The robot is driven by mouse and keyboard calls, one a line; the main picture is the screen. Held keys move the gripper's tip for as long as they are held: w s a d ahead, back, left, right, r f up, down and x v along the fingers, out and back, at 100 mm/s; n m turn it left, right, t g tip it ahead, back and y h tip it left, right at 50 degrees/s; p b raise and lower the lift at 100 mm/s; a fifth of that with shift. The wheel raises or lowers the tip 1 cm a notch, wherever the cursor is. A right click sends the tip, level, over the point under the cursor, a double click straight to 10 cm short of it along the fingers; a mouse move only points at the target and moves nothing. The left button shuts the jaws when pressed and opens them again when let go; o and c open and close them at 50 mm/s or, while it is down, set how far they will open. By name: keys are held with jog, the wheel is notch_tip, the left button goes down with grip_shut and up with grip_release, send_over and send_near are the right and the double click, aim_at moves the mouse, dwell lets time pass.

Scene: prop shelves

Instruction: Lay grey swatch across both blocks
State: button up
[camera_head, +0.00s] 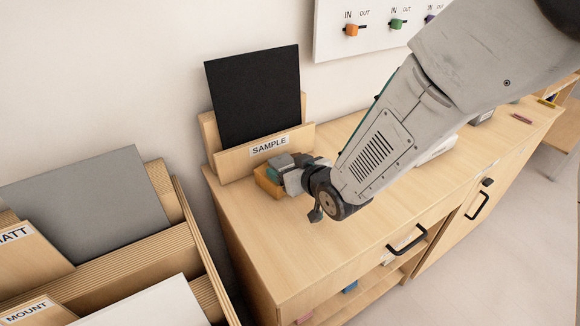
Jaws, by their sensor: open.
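A grey sheet (95,200), likely the grey swatch, stands tilted in a slotted wooden rack at the left, behind a front panel marked MATT. My gripper (290,178) is low over the cabinet top, just in front of the SAMPLE holder and well right of the grey sheet. It is open, but its fingers are small and partly hidden by my wrist. An orange-brown block (267,181) sits at the gripper's end; I cannot tell whether they touch. A second block cannot be made out clearly; my arm hides part of the top.
A black sheet (255,98) stands in the wooden SAMPLE holder (232,166). A white sheet (155,303) lies in the MOUNT slot at the front left. A wall panel (330,30) has IN/OUT knobs. The cabinet top (290,255) is clear toward its front.

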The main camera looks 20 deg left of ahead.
jog(key=shift+r, duration=0.15)
jog(key=shift+r, duration=0.35)
jog(key=v, duration=1.2)
jog(key=shift+r, duration=0.1)
jog(key=d+r+m+g+h, duration=0.1)
jog(key=d+r+m+h, duration=0.25)
jog(key=d, duration=0.85)
jog(key=d+r+m+g+h, duration=0.1)
jog(key=d+r+m+h, duration=0.3)
jog(key=d, duration=0.8)
jog(key=s+d+r+m+g+h, duration=0.1)
jog(key=s+d+g, duration=0.1)
jog(key=s+d, duration=0.4)
jog(key=s+d+r+m+g+h, duration=0.1)
jog(key=s+d, duration=0.5)
jog(key=s, duration=0.6)
jog(key=r+g+h, duration=0.1)
jog(key=g, duration=0.1)
jog(key=shift+s+r+g, duration=0.25)
jog(key=shift+s+g, duration=0.05)
jog(key=shift+s, duration=0.05)
